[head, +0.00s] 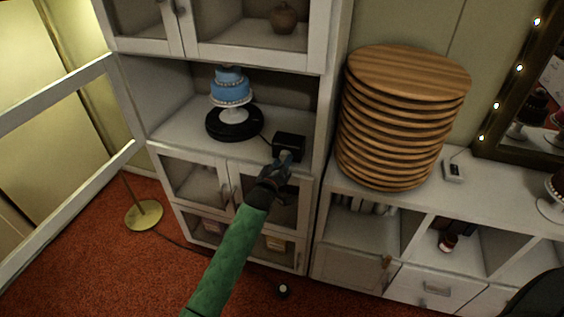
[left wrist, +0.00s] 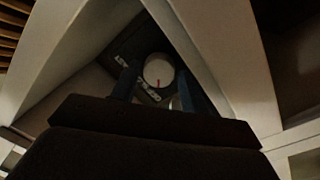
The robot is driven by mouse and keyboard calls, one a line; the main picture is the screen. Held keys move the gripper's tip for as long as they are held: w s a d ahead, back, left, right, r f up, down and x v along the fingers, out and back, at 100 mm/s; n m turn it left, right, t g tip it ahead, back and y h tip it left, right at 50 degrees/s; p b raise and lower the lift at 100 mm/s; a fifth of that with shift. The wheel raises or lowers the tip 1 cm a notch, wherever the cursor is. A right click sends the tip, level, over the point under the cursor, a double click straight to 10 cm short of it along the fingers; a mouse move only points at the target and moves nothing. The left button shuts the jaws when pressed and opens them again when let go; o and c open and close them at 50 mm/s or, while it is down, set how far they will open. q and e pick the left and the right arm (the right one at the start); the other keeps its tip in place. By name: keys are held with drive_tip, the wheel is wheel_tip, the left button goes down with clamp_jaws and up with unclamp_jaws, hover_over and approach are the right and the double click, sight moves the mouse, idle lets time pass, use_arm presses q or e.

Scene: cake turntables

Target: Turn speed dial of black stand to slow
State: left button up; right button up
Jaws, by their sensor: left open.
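The black stand (head: 228,124) is a round turntable on the open cabinet shelf, with a blue tiered cake (head: 230,85) on a white pedestal on it. A cord runs right from it to a black control box (head: 289,143). My left gripper (head: 285,157) is at the box's front. In the left wrist view, the round white speed dial (left wrist: 158,70) with a red mark shows on the dark box. My open left gripper (left wrist: 156,88) has a finger to either side of it in the picture; I cannot tell whether they touch it. Small white labels near the dial are too blurred to read. My right gripper is not in view.
The white cabinet (head: 325,90) has an upright beside the box and glass doors below the shelf. A tall stack of wooden boards (head: 405,120) stands on the counter to the right.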

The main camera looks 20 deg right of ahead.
use_arm(q)
drive_tip(key=c, duration=0.7)
